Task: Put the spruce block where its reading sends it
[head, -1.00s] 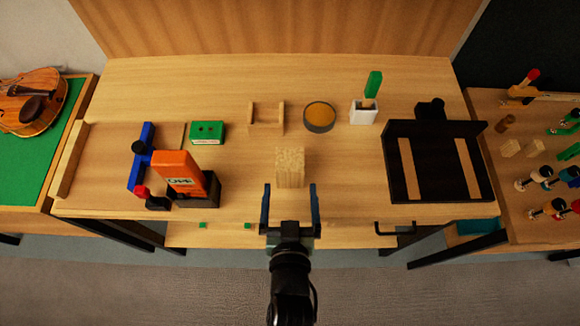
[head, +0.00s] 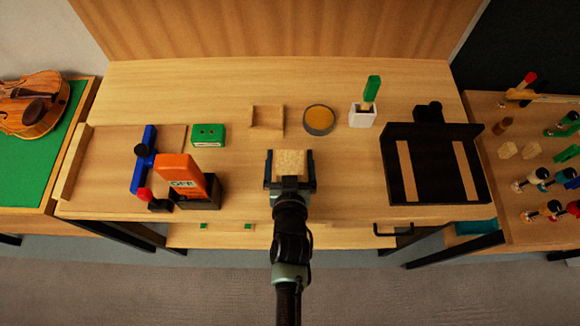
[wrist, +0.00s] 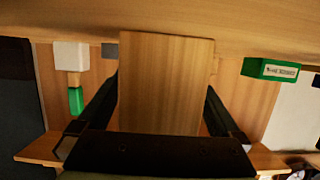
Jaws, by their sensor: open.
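The spruce block (head: 291,163) is a pale wooden block on the bench top, near the middle front. My gripper (head: 291,158) is open, with one finger on each side of the block; I cannot tell whether they touch it. In the wrist view the block (wrist: 166,85) fills the middle between the two dark fingers. An orange device (head: 181,177) with a small display stands at the left in a dark holder; its display seems to read "OFF". Behind the block is a small open wooden tray (head: 267,120).
A round dish (head: 319,119) and a white holder with a green-handled tool (head: 362,116) stand behind. A green box (head: 208,134) and blue clamp (head: 144,160) are left. A black stand (head: 435,165) is right. A side table (head: 530,180) holds clamps and small blocks.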

